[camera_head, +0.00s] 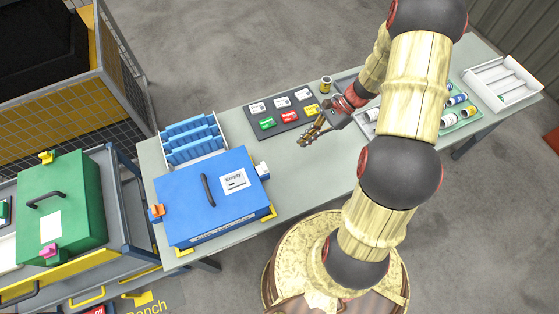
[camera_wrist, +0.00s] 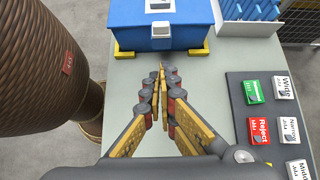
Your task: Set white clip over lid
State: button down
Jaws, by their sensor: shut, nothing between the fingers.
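A blue box with a closed blue lid (camera_head: 190,200) stands on the bench. The lid has a dark handle and a label reading "Empty". The white clip (camera_head: 262,169) is at the lid's right edge; in the wrist view it shows on the box's near side (camera_wrist: 160,28). I cannot tell whether it lies over the lid's rim. An orange clip (camera_head: 157,211) is on the opposite side. My gripper (camera_head: 305,142) is shut and empty, to the right of the box. In the wrist view its fingertips (camera_wrist: 161,71) point towards the clip side, with a gap between.
A dark mat (camera_head: 272,128) with several labelled blocks lies behind the gripper. A rack of blue dividers (camera_head: 193,139) stands behind the box. A green box (camera_head: 65,205) sits on a cart at left. Bare bench (camera_wrist: 214,70) lies between gripper and box.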

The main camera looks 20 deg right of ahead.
dwell(0.3)
send_near(262, 169)
notch_tip(262, 169, down, 5)
jog(key=shift+s+a+r, duration=0.15)
jog(key=shift+s+a, duration=0.15)
jog(key=shift+a, duration=0.5)
jog(key=a, duration=0.2)
jog(key=shift+a, duration=0.35)
